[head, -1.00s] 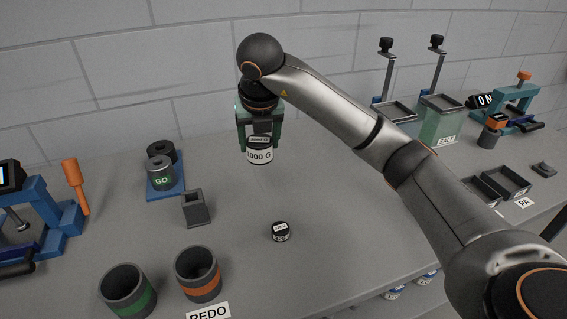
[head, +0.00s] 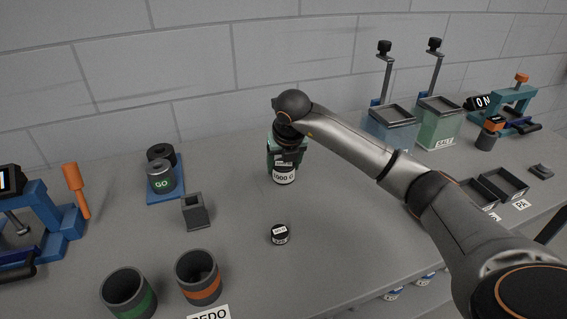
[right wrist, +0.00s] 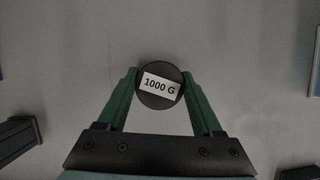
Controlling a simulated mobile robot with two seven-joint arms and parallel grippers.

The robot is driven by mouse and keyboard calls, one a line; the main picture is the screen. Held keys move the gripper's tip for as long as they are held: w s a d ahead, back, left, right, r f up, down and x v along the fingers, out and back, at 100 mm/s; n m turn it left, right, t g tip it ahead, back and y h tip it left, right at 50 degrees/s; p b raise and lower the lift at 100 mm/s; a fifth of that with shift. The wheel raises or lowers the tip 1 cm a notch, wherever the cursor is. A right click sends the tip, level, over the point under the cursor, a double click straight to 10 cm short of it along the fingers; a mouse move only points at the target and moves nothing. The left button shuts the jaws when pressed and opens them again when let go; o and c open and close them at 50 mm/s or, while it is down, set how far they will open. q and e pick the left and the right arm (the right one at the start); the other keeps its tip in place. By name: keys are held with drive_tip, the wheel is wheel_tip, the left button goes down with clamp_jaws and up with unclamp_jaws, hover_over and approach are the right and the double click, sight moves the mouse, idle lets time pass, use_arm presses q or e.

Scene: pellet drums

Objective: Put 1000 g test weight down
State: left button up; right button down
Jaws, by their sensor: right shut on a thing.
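The 1000 g test weight (head: 284,176) is a dark cylinder with a white label. My right gripper (head: 285,160), with green fingers, is shut on it near the middle of the bench. In the right wrist view the weight's round top (right wrist: 160,86) with its "1000 G" label sits between the two fingertips (right wrist: 160,90). The weight is upright and low over the bench top; I cannot tell whether its base touches. My left gripper is not in view.
A small dark weight (head: 279,234) stands nearer on the grey bench (head: 330,240). Bins (head: 438,122) stand back right. Bench around the held weight is clear.

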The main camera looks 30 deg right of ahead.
drive_tip(key=shift+r, duration=0.15)
drive_tip(key=c, duration=0.5)
unclamp_jaws()
drive_tip(key=shift+f, duration=0.25)
drive_tip(key=o, duration=0.5)
drive_tip(key=shift+c, duration=0.2)
drive_tip(key=shift+r, duration=0.1)
drive_tip(key=shift+r, duration=0.2)
drive_tip(key=v, duration=1.1)
drive_tip(key=shift+s+r, duration=0.2)
drive_tip(key=shift+r, duration=0.1)
drive_tip(key=shift+a, duration=0.1)
